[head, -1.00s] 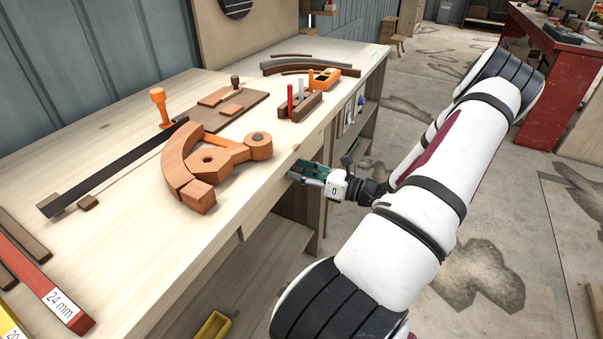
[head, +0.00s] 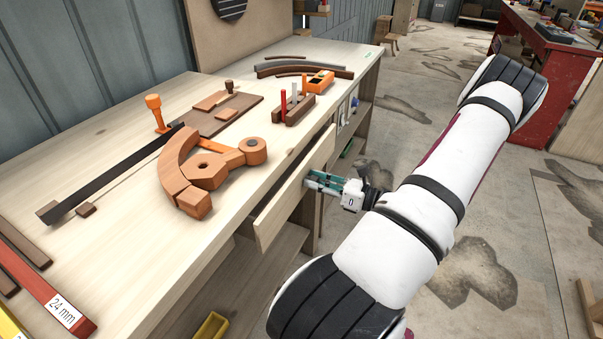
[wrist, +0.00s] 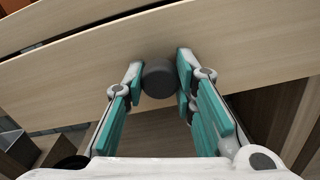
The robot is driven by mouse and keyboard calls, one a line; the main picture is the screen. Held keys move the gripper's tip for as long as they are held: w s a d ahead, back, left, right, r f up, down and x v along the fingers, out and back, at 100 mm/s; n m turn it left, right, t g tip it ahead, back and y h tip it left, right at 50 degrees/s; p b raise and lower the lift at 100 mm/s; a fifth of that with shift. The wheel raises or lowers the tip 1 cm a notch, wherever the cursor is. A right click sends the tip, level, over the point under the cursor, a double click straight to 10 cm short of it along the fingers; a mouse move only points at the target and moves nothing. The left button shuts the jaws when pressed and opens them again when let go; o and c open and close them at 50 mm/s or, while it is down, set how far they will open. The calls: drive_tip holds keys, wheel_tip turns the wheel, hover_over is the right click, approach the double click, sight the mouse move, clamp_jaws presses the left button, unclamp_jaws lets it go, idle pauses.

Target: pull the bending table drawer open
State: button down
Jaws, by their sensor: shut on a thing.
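The bending table (head: 110,105) has a drawer whose wooden front (head: 296,190) stands out from under the table top, with a dark gap behind it. The drawer is partly open. In the wrist view the drawer front (wrist: 90,75) crosses the picture at a slant, with a dark round knob (wrist: 159,78) on it. My gripper (head: 312,182) is at the drawer front. In the wrist view its teal-padded fingers (wrist: 160,75) are on both sides of the knob and shut on it. In the head view the knob is hidden by the fingers.
On the table top are an orange-brown curved bending form (head: 185,175), a long dark strip (head: 115,175), and a small block with red and white markers (head: 287,112). Below is an open shelf with a yellow bin (head: 211,327).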

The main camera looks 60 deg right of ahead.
drive_tip(key=s+d+p, duration=0.1)
drive_tip(key=s+p, duration=0.2)
drive_tip(key=s, duration=1.3)
drive_tip(key=shift+s+d, duration=0.15)
drive_tip(key=shift+s, duration=0.1)
drive_tip(key=c, duration=1.3)
unclamp_jaws()
drive_tip(key=s+d, duration=0.1)
drive_tip(key=s, duration=1.1)
drive_tip(key=shift+w+r, duration=0.1)
drive_tip(key=shift+w, duration=0.05)
